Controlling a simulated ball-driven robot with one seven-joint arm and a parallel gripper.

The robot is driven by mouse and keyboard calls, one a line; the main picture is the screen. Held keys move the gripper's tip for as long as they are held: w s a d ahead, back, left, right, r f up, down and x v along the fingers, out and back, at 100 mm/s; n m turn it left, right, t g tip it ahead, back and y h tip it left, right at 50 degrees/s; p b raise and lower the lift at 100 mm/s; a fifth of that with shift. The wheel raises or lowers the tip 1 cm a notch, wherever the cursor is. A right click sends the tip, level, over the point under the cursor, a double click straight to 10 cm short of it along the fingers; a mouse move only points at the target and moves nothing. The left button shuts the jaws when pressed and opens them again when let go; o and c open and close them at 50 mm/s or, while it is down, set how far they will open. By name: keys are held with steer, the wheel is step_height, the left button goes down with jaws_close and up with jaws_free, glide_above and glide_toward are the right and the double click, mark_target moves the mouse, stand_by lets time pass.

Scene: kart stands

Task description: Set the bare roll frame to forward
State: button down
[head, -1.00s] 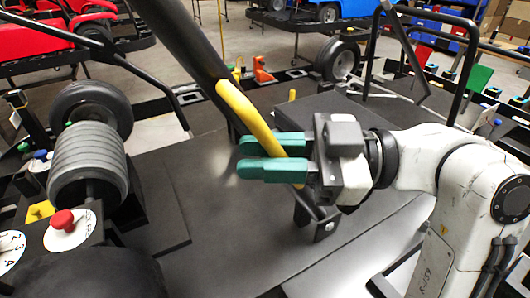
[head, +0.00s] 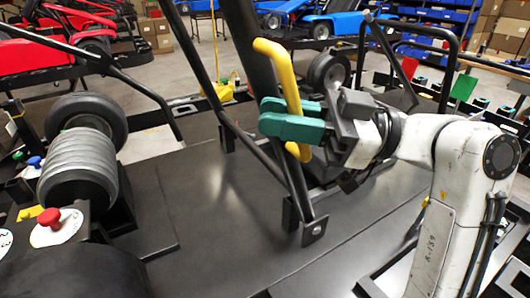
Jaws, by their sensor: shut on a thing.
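The roll frame (head: 297,191) is made of black tubes and carries a yellow grip bar (head: 272,50). It stands nearly upright with a lean toward the upper left, its top out of view. Its near foot sits at a pivot bracket (head: 314,231) on the dark deck. My gripper (head: 284,116), with green fingers, comes from the right and is shut around the yellow grip bar at mid-height. The fingers hide part of the bar.
A ribbed grey roller (head: 78,168) with a black wheel (head: 88,116) and a red knob (head: 49,217) stands at left. Another black hoop with red and green flags (head: 464,87) is at right. The deck (head: 200,215) in front is mostly clear.

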steer(key=w+d+r+m+t+y+b, duration=0.1)
steer(key=w+d+m+y+b, duration=0.1)
steer(key=w+d, duration=0.3)
steer(key=w+d+m+t+y+b, duration=0.2)
steer(key=w+d+b, duration=0.3)
steer(key=d, duration=0.5)
steer(key=shift+r+m+y, duration=0.4)
steer(key=shift+m+y, duration=0.1)
steer(key=shift+w+d, duration=0.1)
steer(key=shift+w, duration=0.05)
steer(key=c, duration=1.2)
jaws_free()
steer(key=shift+w+d+f, duration=0.1)
steer(key=shift+d, duration=0.05)
steer(key=shift+o, duration=0.5)
steer(key=s+d+f+b, duration=0.1)
steer(key=d+f+b, duration=0.1)
steer(key=d, duration=1.4)
steer(key=shift+s+f, duration=0.15)
steer(key=shift+f, duration=0.25)
